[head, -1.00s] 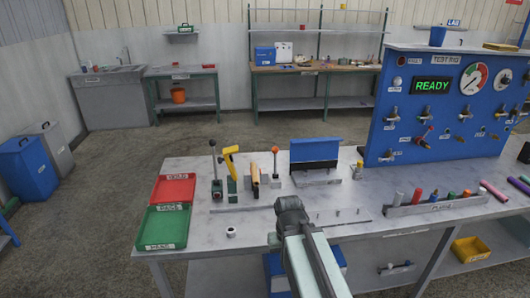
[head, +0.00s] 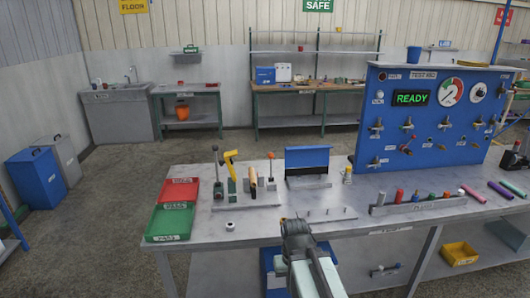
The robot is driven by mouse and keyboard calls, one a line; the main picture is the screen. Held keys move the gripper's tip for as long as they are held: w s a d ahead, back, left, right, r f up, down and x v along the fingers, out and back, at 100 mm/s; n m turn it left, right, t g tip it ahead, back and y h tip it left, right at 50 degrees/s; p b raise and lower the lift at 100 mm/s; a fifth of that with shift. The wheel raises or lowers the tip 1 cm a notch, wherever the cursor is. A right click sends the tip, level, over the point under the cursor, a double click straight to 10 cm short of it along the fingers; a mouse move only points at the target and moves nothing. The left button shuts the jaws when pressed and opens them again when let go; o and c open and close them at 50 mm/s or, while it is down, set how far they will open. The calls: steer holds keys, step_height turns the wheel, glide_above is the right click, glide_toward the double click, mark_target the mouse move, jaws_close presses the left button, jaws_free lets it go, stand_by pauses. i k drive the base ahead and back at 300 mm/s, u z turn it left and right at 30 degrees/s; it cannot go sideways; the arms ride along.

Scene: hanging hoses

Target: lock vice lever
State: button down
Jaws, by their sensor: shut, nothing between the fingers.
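Several upright hand levers stand in a row on the bench. One is a dark-knobbed lever (head: 217,172), one a yellow-handled lever (head: 231,165), one a wooden-handled piece (head: 253,181), and one a red-knobbed lever (head: 271,168). I cannot tell which of them is the vice lever. My gripper (head: 293,222) is at the bench's front edge, in front of and to the right of the levers, touching none of them. It is shut and empty. Its fingertips are small and partly hidden by my own wrist.
A red tray (head: 178,190) and a green tray (head: 170,224) lie at the bench's left end. A white ring (head: 230,226) lies near the front edge. A blue panel (head: 306,160) stands behind. The blue test rig (head: 430,118) reads READY. A peg rack (head: 418,205) stands at right.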

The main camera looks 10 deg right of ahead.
mark_target(271, 155)
steer(key=z, duration=0.1)
steer(key=i, duration=0.95)
steer(key=u, duration=0.05)
